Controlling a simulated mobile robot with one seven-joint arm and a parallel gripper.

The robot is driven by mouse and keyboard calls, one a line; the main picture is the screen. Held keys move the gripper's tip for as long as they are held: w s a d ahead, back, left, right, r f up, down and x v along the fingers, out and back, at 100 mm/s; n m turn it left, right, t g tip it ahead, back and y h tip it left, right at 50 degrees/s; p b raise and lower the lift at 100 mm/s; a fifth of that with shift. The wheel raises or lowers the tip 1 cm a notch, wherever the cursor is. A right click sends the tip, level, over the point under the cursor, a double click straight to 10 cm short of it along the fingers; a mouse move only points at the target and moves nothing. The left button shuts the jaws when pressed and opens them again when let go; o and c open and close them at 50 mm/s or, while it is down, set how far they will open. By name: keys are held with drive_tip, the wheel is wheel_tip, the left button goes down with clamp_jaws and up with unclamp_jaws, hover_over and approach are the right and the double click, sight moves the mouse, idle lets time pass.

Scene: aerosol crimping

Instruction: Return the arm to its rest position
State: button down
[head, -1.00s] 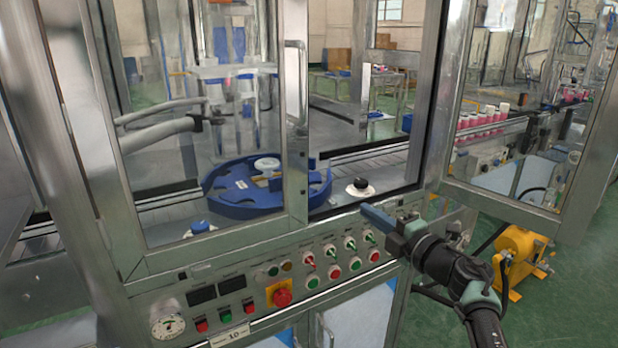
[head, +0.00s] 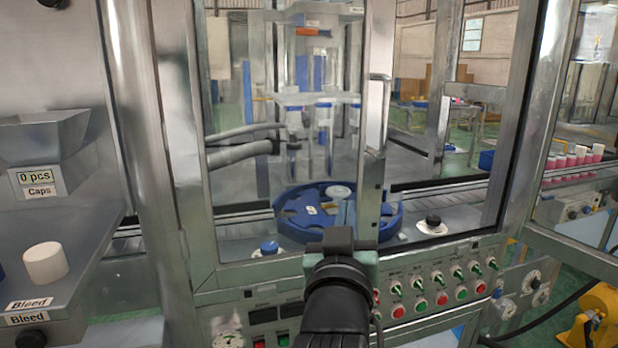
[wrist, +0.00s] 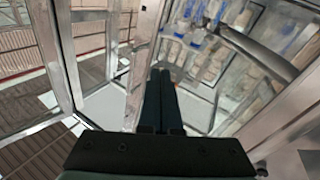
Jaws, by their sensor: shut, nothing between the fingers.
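My gripper (head: 341,238) is in the lower middle of the head view, in front of the crimping machine's glass front and just above its control panel (head: 440,285).
Behind the glass is a blue rotary table (head: 390,225). A black knob (head: 433,221) stands at the right opening. On the left are a caps hopper (head: 45,140) and a white cap (head: 45,263) on the bleed shelf. A yellow pump (head: 600,318) stands at lower right.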

drive_tip(key=s+a+f+g+y, duration=0.2)
drive_tip(key=s+a+y, duration=0.1)
drive_tip(key=s+a, duration=0.3)
drive_tip(key=s+r+t+p, duration=0.3)
drive_tip(key=s+r, duration=0.2)
drive_tip(key=r, duration=0.7)
drive_tip(key=s+r+t+p, duration=0.3)
drive_tip(key=s+r+p, duration=0.1)
drive_tip(key=r, duration=0.8)
drive_tip(key=s+r+t+p, duration=0.4)
drive_tip(key=s+r, duration=0.1)
drive_tip(key=r, duration=0.7)
drive_tip(key=shift+s+d, duration=0.3)
drive_tip(key=shift+s, duration=0.05)
